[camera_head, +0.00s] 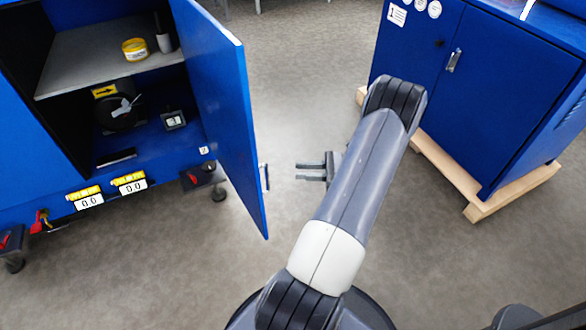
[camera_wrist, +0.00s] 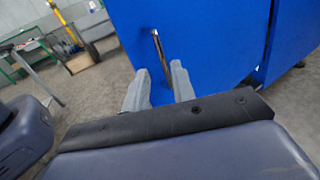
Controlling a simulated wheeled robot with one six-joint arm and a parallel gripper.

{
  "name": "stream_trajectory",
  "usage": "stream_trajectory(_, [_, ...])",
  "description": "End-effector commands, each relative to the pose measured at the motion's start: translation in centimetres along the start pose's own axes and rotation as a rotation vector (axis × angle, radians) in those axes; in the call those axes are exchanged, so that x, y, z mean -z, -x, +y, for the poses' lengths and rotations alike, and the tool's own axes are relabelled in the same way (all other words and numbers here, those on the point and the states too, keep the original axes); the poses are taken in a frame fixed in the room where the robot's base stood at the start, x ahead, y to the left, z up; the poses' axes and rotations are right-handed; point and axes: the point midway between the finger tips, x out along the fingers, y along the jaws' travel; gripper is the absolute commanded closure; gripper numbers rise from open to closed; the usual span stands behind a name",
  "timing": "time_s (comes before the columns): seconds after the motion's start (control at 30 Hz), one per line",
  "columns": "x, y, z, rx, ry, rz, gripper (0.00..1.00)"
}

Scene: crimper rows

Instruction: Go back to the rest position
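My gripper (camera_head: 313,172) is in the middle of the head view, just right of the open blue cabinet door (camera_head: 228,110). Its two thin fingers point left towards the door handle (camera_head: 265,177), with a gap of floor between. The fingers are apart and hold nothing. In the wrist view my gripper (camera_wrist: 162,82) shows two grey fingers spread apart, with a blue panel (camera_wrist: 195,35) ahead and its metal handle (camera_wrist: 160,50) lying beyond the fingertips. My arm reaches up from the bottom of the head view.
The open cabinet holds a yellow tin (camera_head: 135,50) on its grey shelf (camera_head: 80,60) and a small device (camera_head: 174,121) below. A second blue cabinet (camera_head: 500,100) stands on a wooden pallet (camera_head: 485,205) at the right. The grey floor (camera_head: 300,70) between them is clear.

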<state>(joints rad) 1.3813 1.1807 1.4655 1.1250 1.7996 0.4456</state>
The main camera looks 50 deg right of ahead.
Motion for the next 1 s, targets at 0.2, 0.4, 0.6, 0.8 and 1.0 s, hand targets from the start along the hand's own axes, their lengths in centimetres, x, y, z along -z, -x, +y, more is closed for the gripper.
stream_trajectory(0.2, [0.0, 0.2, 0.0, 0.000, 0.000, 0.000, 0.75])
stream_trajectory(0.4, [0.0, 0.0, 0.0, -0.001, 0.000, 0.000, 0.75])
stream_trajectory(0.6, [0.1, -2.3, 0.0, -0.004, 0.000, 0.000, 0.75])
stream_trajectory(0.8, [0.1, -6.1, 0.0, -0.004, 0.000, 0.000, 0.75])
stream_trajectory(1.0, [0.0, -9.2, -0.1, -0.003, 0.003, 0.000, 0.75])
